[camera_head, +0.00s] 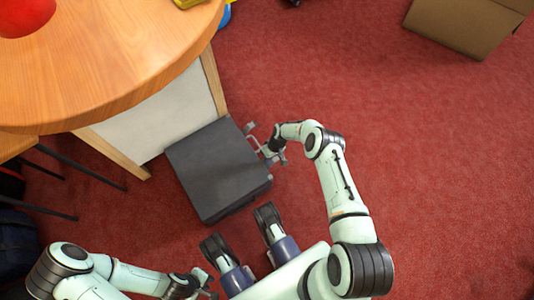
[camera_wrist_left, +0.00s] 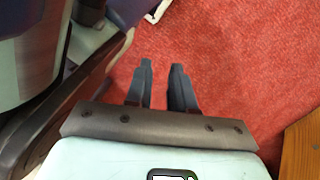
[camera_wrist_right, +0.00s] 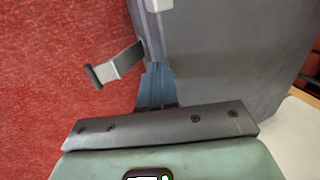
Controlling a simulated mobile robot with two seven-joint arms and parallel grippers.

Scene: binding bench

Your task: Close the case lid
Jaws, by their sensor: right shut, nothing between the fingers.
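The dark grey case (camera_head: 215,170) stands on the floor against the table's side panel. Its lid looks flat on top; I cannot tell whether it is fully closed. In the right wrist view the case (camera_wrist_right: 230,60) fills the right half, and a metal latch (camera_wrist_right: 118,66) sticks out from its edge. My right gripper (camera_head: 268,150) is at the case's right side; its fingertips (camera_wrist_right: 157,68) are together at the case's edge, beside the latch, holding nothing. My left gripper (camera_head: 210,284) is low in the head view, away from the case; its fingers (camera_wrist_left: 162,72) are apart and empty.
A round wooden table (camera_head: 110,60) overhangs at upper left, with a red object (camera_head: 22,15) on it. A cardboard box (camera_head: 465,25) stands at top right. Dark bags (camera_head: 15,245) lie at the left edge. Red carpet on the right is clear.

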